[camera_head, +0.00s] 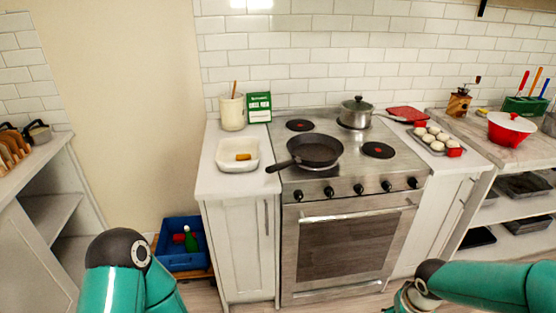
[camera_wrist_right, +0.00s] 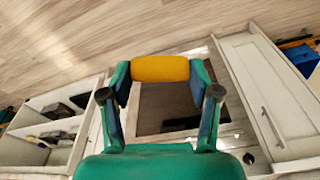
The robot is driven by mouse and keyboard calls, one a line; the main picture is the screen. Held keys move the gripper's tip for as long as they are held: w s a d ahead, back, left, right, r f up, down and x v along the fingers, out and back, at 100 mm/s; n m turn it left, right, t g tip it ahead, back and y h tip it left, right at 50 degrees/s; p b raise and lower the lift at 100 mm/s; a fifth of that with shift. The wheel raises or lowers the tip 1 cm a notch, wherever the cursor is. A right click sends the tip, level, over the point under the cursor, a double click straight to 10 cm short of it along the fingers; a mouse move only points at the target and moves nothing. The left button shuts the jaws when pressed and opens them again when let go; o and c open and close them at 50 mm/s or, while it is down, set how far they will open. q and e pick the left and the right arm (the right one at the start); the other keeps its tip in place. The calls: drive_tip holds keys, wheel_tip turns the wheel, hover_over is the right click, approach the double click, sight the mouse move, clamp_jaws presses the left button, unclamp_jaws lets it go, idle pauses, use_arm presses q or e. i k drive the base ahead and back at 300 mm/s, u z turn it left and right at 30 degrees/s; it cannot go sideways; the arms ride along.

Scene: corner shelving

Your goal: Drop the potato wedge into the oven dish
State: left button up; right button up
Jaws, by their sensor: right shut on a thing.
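The oven dish (camera_head: 225,163) is a white rectangular dish on the counter left of the stove. A small orange-yellow piece (camera_head: 243,157) lies in it. In the right wrist view a potato wedge (camera_wrist_right: 160,67), orange-yellow and blocky, sits between the fingers of my right gripper (camera_wrist_right: 160,78), which is shut on it. The oven front and floor show behind it. In the head view my right arm is low at the bottom right, away from the dish, and the held wedge cannot be made out. My left arm shows at the bottom left; its gripper is out of view.
A black frying pan (camera_head: 316,151) stands on the stove beside the dish, its handle pointing toward it. A cream crock (camera_head: 232,112) and a green box (camera_head: 259,107) stand behind the dish. A blue crate (camera_head: 181,262) is on the floor at left.

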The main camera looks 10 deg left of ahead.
sight(242, 151)
drive_tip(key=u, duration=1)
drive_tip(key=i, duration=0.95)
drive_tip(key=u, duration=0.15)
